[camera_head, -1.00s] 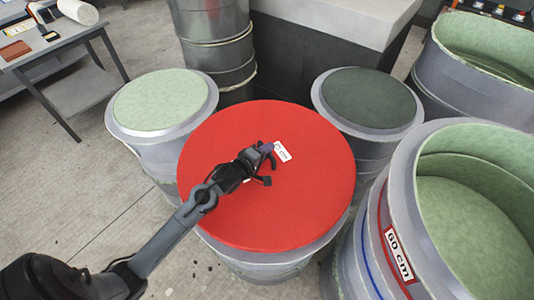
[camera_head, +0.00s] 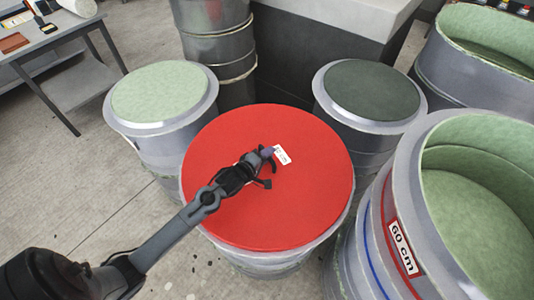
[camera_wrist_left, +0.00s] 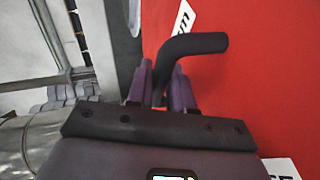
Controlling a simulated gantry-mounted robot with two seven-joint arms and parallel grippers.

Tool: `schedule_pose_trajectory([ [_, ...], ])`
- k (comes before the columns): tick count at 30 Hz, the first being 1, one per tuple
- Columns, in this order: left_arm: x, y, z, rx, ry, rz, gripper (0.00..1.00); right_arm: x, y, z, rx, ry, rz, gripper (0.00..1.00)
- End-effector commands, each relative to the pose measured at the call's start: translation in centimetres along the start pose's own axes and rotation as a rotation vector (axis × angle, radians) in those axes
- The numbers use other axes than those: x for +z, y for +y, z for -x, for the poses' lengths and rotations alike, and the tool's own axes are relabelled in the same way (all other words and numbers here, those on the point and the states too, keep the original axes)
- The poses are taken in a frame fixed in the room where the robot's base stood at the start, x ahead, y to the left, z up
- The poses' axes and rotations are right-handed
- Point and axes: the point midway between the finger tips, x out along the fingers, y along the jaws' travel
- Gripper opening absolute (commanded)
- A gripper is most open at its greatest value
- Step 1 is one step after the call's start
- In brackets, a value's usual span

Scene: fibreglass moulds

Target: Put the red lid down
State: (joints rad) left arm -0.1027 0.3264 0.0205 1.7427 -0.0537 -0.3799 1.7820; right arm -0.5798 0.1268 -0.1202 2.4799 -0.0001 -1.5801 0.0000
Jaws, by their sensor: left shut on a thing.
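The round red lid (camera_head: 300,205) lies flat over a grey drum-shaped mould (camera_head: 265,262) in the middle of the head view. It has a black bent handle and a white label (camera_head: 282,155). My left gripper (camera_head: 266,166) reaches in from the lower left over the lid. In the left wrist view its two purple fingers (camera_wrist_left: 162,85) are closed around the black handle (camera_wrist_left: 195,45), with the red surface (camera_wrist_left: 275,70) beside it. Whether the lid touches the mould's rim all round cannot be told. My right gripper is not in view.
A mould with a pale green top (camera_head: 160,95) stands behind left and one with a dark green top (camera_head: 372,90) behind right. An open mould labelled 60 cm (camera_head: 402,245) stands close at right. A table (camera_head: 62,45) is far left.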

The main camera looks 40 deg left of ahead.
Motion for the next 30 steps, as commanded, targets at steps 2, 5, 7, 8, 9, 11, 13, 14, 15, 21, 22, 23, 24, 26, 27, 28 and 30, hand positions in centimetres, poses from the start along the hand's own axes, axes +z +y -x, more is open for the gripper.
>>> schedule_pose_trajectory([
  [2, -0.1, 0.5, 0.0, 0.009, 0.002, 0.0, 0.0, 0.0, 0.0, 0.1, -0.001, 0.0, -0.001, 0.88],
  [5, -0.1, 0.3, 0.0, 0.009, 0.002, 0.0, 0.0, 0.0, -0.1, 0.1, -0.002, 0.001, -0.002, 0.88],
  [7, 0.0, -0.1, -0.1, 0.0, 0.0, 0.0, 0.27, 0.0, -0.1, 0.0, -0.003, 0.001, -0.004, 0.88],
  [8, 0.0, -0.1, -0.1, 0.0, 0.0, 0.0, 0.32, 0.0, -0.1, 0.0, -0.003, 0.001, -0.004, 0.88],
  [9, 0.0, -0.1, -0.1, 0.0, 0.0, 0.0, 0.38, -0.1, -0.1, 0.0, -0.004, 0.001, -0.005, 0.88],
  [11, 0.0, -0.1, -0.1, 0.0, 0.0, 0.0, 0.47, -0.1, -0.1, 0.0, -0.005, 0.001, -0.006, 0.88],
  [13, 0.0, -0.1, -0.1, 0.0, 0.0, 0.0, 0.47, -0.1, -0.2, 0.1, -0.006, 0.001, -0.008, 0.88],
  [14, 0.0, -0.1, -0.1, 0.001, 0.0, 0.0, 0.47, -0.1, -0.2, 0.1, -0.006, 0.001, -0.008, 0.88],
  [15, 0.0, -0.1, -0.1, 0.001, 0.0, 0.0, 0.47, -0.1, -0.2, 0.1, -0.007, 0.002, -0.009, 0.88],
  [21, 0.0, 0.1, 0.0, 0.001, 0.0, -0.001, 0.47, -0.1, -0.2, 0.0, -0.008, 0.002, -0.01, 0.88],
  [22, 0.0, 0.1, 0.2, 0.0, 0.0, 0.0, 0.47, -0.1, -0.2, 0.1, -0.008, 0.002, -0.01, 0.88],
  [23, 0.0, 0.1, 0.4, 0.0, 0.0, 0.0, 0.47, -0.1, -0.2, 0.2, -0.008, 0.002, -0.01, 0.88],
  [24, 0.0, 0.1, 0.7, 0.0, 0.0, 0.0, 0.47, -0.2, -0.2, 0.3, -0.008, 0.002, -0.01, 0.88],
  [26, 0.0, 0.1, 1.4, -0.001, -0.001, 0.001, 0.47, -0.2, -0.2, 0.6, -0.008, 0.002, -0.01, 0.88],
  [27, 0.0, 0.2, 2.0, 0.0, -0.001, 0.001, 0.47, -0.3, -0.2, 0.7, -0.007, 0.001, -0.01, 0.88],
  [28, 0.0, 0.1, 2.5, -0.002, -0.001, 0.001, 0.47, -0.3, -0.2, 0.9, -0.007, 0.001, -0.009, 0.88],
  [30, 0.0, 0.1, 3.7, -0.002, -0.001, 0.001, 0.47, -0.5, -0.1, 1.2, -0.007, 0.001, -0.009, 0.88],
])
